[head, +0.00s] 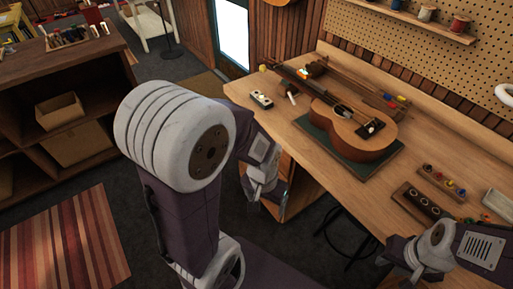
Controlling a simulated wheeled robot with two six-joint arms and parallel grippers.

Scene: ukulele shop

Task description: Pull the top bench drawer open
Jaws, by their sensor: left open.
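The wooden workbench (330,178) runs along the right. Below its left end is a wooden drawer unit (303,190), seen at a steep angle and partly covered by my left gripper. I cannot make out the top drawer's edges or handle, or whether it is open. My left gripper (267,203) is open and points down beside the unit's front. I cannot tell whether it touches the drawer. My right gripper (398,268) is low at the right, over the bench's front edge; its jaw state is unclear.
A ukulele (350,135) lies on a dark green mat (385,163) on the bench, with small tools around it. A stool (345,235) stands under the bench. A shelf unit (75,85) and a striped rug (65,240) are at the left. Dark floor lies between.

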